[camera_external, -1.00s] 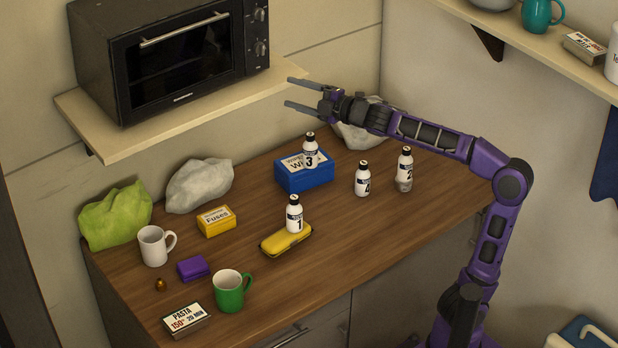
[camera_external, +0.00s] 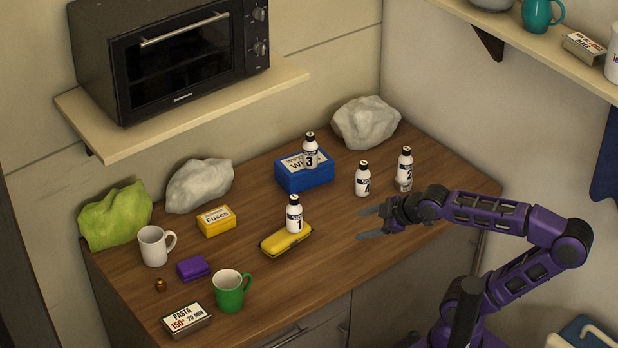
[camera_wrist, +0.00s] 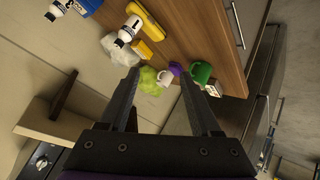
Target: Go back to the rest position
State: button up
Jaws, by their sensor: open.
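My gripper (camera_external: 372,223) is open and empty, with its two dark fingers pointing left above the front right part of the wooden counter. The fingers also show in the wrist view (camera_wrist: 162,85), spread apart with nothing held between them. My purple arm is folded at the right of the external view, in front of the counter's right end. The bottle marked 4 (camera_external: 362,178) and the bottle marked 2 (camera_external: 405,165) stand on the counter behind my gripper, apart from it.
Bottle 3 (camera_external: 310,150) stands on a blue box (camera_external: 304,180); bottle 1 (camera_external: 294,214) on a yellow case (camera_external: 280,244). A green mug (camera_external: 230,292), white mug (camera_external: 152,246) and purple box (camera_external: 193,268) are left. The oven (camera_external: 175,55) sits on a shelf. Counter between yellow case and gripper is clear.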

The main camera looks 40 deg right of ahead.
jog(key=s+d+f+m+g+h+p, duration=0.2)
jog(key=s+d+m+g+h, duration=0.1)
jog(key=d+m, duration=0.5)
jog(key=s+m, duration=0.1)
jog(key=m, duration=0.1)
jog(key=shift+s+d+m+g, duration=0.3)
jog(key=shift+s+d+g, duration=0.1)
